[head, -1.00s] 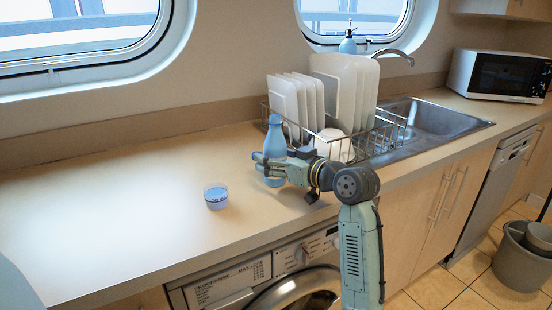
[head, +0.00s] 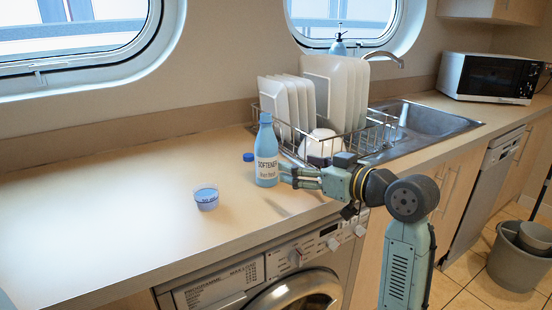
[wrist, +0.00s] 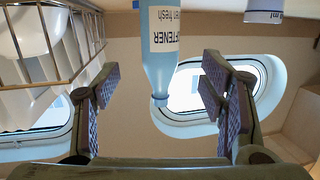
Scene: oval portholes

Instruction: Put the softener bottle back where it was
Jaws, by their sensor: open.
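The softener bottle (head: 266,155) is light blue with a white label. It stands upright on the counter, left of the dish rack, and has no cap visible on its neck. My gripper (head: 284,175) is open and empty just right of the bottle, its fingers pointing at it. The wrist view is upside down. There the bottle (wrist: 160,75) hangs between and beyond the spread fingers, clear of both. A small blue cap (head: 249,157) lies on the counter, left of and behind the bottle. A clear measuring cup (head: 206,198) with blue liquid stands to the left.
The wire dish rack (head: 375,137) with white plates (head: 335,90) and a bowl is close behind my gripper. The sink (head: 425,122) and microwave (head: 490,77) are further right. The left part of the counter (head: 90,220) is clear. A washing machine (head: 295,265) is below.

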